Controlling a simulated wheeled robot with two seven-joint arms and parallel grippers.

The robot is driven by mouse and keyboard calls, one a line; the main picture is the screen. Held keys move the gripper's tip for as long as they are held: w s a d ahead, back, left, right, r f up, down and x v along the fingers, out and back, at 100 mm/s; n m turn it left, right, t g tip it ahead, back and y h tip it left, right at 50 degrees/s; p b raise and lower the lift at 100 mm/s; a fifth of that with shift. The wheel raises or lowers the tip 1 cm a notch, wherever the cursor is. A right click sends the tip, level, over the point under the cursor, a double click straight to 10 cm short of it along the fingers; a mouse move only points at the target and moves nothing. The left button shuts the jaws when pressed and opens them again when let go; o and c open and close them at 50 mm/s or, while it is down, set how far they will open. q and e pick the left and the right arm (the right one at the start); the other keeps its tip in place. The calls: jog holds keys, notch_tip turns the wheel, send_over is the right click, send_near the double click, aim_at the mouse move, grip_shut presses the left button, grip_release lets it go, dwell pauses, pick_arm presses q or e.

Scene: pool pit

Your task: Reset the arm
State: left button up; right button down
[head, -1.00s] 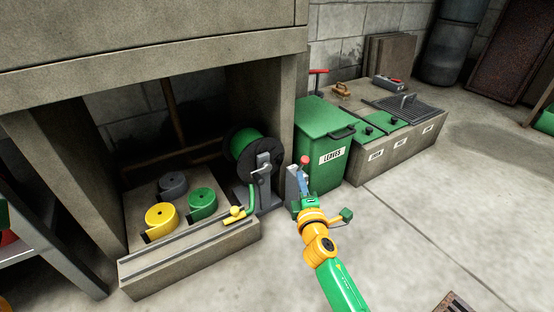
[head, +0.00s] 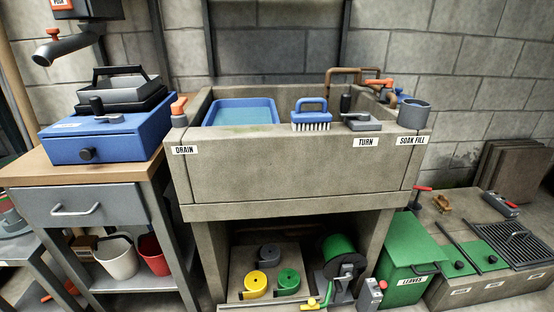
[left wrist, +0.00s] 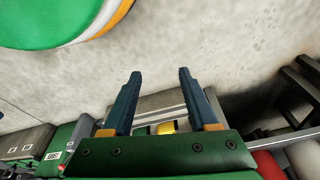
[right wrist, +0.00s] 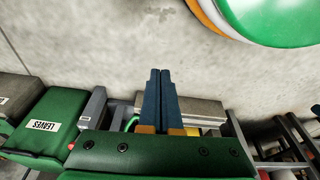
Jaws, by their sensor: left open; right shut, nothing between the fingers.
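In the left wrist view my left gripper (left wrist: 159,75) is open, its two dark blue fingers wide apart with nothing between them. In the right wrist view my right gripper (right wrist: 160,72) is shut, its fingers side by side and empty. Both grippers show against bare concrete floor, apart from the objects around. Neither arm shows in the head view.
A concrete sink (head: 300,185) stands mid-view, with a hose reel (head: 345,262) and tape rolls below. A green LEAVES bin (head: 405,262) stands right of it; it also shows in the right wrist view (right wrist: 45,120). A workbench (head: 85,172) with a blue box is left.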

pick_arm(q)
jog(key=s+a+r+p, duration=0.1)
jog(key=s+r+p, duration=0.5)
jog(key=r+p, duration=0.4)
jog(key=s+a+r+g+p, duration=0.1)
jog(key=s+r+p, duration=0.6)
jog(key=p, duration=1.3)
notch_tip(320, 180, up, 3)
jog(key=shift+s+a+r+g, duration=0.2)
jog(key=shift+s+g, duration=0.05)
jog(key=shift+g, duration=0.05)
pick_arm(e)
jog(key=s+d+r, duration=0.1)
jog(key=s+r, duration=0.5)
jog(key=r, duration=0.4)
jog(key=s+d+r+g, duration=0.1)
jog(key=s+r, duration=0.6)
jog(key=r, duration=0.3)
jog(key=shift+s+d+r+g, duration=0.15)
jog(key=shift+s+d+g, duration=0.15)
